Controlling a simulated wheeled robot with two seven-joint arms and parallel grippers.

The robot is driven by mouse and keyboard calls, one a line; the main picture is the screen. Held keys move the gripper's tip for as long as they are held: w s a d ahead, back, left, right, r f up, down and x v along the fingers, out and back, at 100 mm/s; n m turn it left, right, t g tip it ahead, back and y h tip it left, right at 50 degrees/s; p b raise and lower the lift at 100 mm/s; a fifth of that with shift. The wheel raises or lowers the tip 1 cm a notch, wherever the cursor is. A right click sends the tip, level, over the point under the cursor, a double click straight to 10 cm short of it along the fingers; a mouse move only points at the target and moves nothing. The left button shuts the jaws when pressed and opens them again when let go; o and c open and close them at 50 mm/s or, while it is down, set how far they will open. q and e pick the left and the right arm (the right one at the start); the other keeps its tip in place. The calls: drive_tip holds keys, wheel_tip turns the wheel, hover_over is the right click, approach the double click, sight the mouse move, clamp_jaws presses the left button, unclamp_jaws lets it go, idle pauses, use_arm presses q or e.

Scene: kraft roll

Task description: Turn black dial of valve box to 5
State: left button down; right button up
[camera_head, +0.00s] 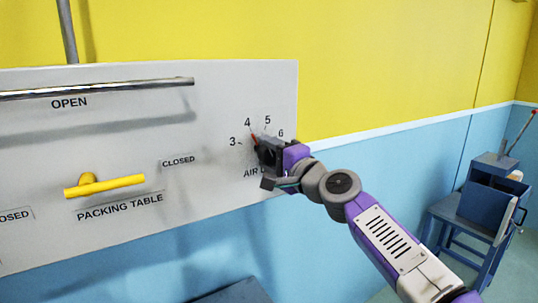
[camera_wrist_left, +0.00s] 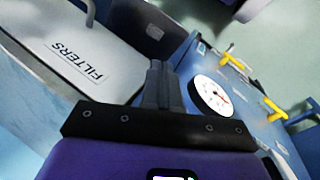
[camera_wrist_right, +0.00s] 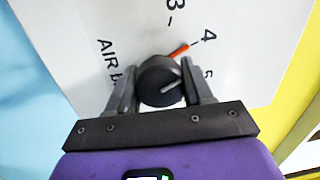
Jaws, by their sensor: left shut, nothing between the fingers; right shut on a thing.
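The black dial (camera_wrist_right: 160,80) is on the white valve panel (camera_head: 130,120), with printed numbers 3, 4, 5 and 6 around it. In the right wrist view its red pointer (camera_wrist_right: 180,51) lines up with the tick at 4. My right gripper (camera_wrist_right: 162,88) has its fingers on both sides of the dial and is shut on it. In the head view my right gripper (camera_head: 268,150) hides most of the dial, and the red pointer tip shows just below the 4. My left gripper (camera_wrist_left: 158,85) is shut and empty in the left wrist view, away from the panel; it is out of the head view.
A yellow handle (camera_head: 104,186) and a metal bar (camera_head: 100,88) stand out from the panel left of the dial. A blue stand (camera_head: 480,205) is at the far right. Near my left gripper are a FILTERS lid (camera_wrist_left: 85,50) and a round gauge (camera_wrist_left: 212,97).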

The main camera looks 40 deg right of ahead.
drive_tip(key=m, duration=0.5)
drive_tip(key=shift+f+h+p, duration=0.1)
drive_tip(key=shift+h+p, duration=0.2)
drive_tip(key=shift+h, duration=0.1)
drive_tip(key=m+p, duration=0.1)
drive_tip(key=m, duration=0.4)
drive_tip(key=shift+h, duration=0.3)
drive_tip(key=shift+m, duration=0.3)
drive_tip(key=o, duration=1)
drive_tip(key=shift+o, duration=0.2)
drive_tip(key=shift+s, duration=0.15)
drive_tip(key=s+a, duration=0.1)
drive_tip(key=s, duration=0.6)
drive_tip(key=shift+f, duration=0.4)
drive_tip(key=shift+s, duration=0.1)
